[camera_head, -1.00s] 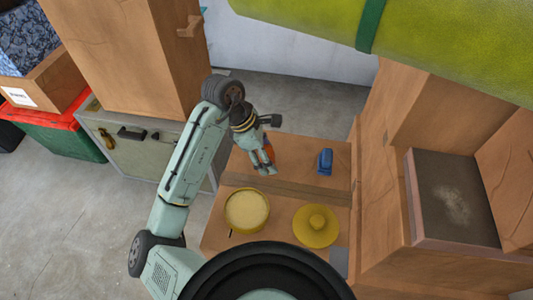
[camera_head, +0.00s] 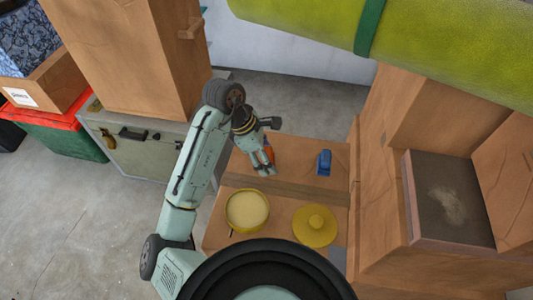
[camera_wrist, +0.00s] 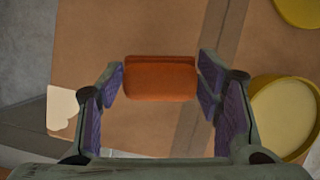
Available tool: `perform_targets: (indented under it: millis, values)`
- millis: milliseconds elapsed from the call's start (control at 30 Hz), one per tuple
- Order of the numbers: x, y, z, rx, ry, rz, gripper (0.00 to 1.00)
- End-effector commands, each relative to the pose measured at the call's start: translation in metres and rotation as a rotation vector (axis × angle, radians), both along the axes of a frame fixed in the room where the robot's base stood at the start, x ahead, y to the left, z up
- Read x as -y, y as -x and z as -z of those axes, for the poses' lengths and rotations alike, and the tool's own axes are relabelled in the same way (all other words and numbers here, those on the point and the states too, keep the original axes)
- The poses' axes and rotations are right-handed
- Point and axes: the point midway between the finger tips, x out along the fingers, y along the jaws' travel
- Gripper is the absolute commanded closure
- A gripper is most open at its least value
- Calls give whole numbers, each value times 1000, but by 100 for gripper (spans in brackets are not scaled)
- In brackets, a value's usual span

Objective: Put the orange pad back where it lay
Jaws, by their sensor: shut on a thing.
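The orange pad (camera_wrist: 160,82) is between the fingertips of my gripper (camera_wrist: 161,78) in the wrist view, with a fingertip against each end. My gripper (camera_head: 262,166) is shut on it. In the head view, only a sliver of the pad (camera_head: 269,154) shows beside the fingers, the rest hidden by them. They are over the back left part of the brown cardboard surface (camera_head: 300,150). I cannot tell whether the pad touches the surface or hangs just above it.
A blue object (camera_head: 324,162) stands right of my gripper. A yellow pot (camera_head: 247,210) and a yellow lid (camera_head: 315,226) are nearer. A tall box (camera_head: 140,60) rises at left, and cardboard boxes (camera_head: 440,110) stand at right. Bare cardboard lies between gripper and blue object.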

Motion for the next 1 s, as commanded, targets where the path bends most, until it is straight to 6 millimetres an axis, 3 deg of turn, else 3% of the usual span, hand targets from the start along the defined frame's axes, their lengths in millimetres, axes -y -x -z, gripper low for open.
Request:
perform_targets:
  millis: [1000]
  values:
    - [0, 0, 6, 1, 1, 0, 100]
